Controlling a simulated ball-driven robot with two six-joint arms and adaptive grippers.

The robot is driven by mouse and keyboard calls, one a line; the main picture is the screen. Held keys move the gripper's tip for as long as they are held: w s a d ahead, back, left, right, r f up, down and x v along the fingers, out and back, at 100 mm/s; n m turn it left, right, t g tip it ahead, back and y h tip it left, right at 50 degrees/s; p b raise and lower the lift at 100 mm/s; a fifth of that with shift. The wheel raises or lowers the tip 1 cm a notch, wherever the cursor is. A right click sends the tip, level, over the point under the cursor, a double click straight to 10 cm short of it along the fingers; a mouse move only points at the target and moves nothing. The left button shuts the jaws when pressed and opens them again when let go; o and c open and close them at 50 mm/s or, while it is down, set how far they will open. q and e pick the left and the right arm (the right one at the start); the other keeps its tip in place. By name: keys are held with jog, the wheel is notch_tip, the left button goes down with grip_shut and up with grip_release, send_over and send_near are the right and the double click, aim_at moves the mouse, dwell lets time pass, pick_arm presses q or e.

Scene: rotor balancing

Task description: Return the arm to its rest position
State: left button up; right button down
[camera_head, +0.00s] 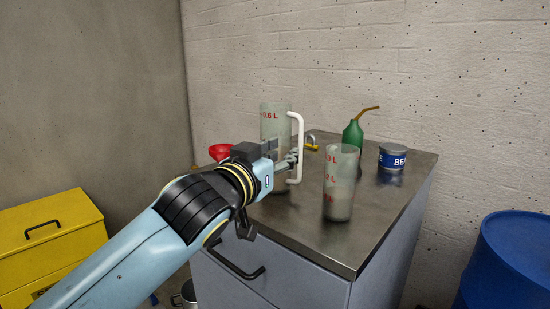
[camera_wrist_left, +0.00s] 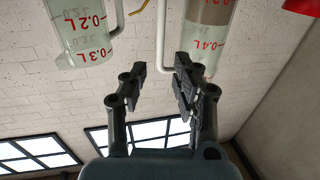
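My left gripper (camera_head: 288,160) is by the white handle (camera_head: 299,140) of a tall clear measuring jug (camera_head: 272,122) with red marks, which stands upright on the metal-topped cabinet and holds greyish contents. In the left wrist view the two fingers of my left gripper (camera_wrist_left: 160,78) are apart, and the handle (camera_wrist_left: 161,40) shows between them, with the jug (camera_wrist_left: 205,45) behind the right finger. I cannot tell whether a finger touches the handle. My left arm and gripper hide the jug's lower part in the head view. My right gripper is not in view.
A smaller measuring cup (camera_head: 340,195) stands near the cabinet top's (camera_head: 375,222) right side. Behind are a green oil can (camera_head: 352,135), a blue-labelled tin (camera_head: 392,157) and a red funnel (camera_head: 219,151). A yellow box (camera_head: 50,235) is left, a blue barrel (camera_head: 515,260) right.

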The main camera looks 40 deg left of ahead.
pick_arm(q)
jog(key=shift+s+d, duration=0.15)
jog(key=shift+s, duration=0.85)
jog(key=s+f+g, duration=0.6)
jog(key=s+f, duration=0.3)
jog(key=f, duration=0.2)
jog(key=s+d+f+m+g+h, duration=0.15)
jog(key=s+f+g, duration=0.3)
jog(key=s, duration=0.45)
jog(key=s+d+f+m+g, duration=0.1)
jog(key=s+d+f+g, duration=0.1)
jog(key=s+f+g, duration=0.45)
jog(key=s+a+f+t, duration=0.1)
jog(key=s+f, duration=0.1)
jog(key=f, duration=1)
jog(key=s+a+f, duration=0.2)
jog(key=s+f, duration=0.1)
jog(key=f, duration=1)
jog(key=s+f+g, duration=0.1)
jog(key=s+f, duration=1.3)
jog(key=s, duration=0.3)
jog(key=shift+s+a+f, duration=0.2)
jog(key=shift+s+a, duration=0.05)
jog(key=shift+a, duration=0.05)
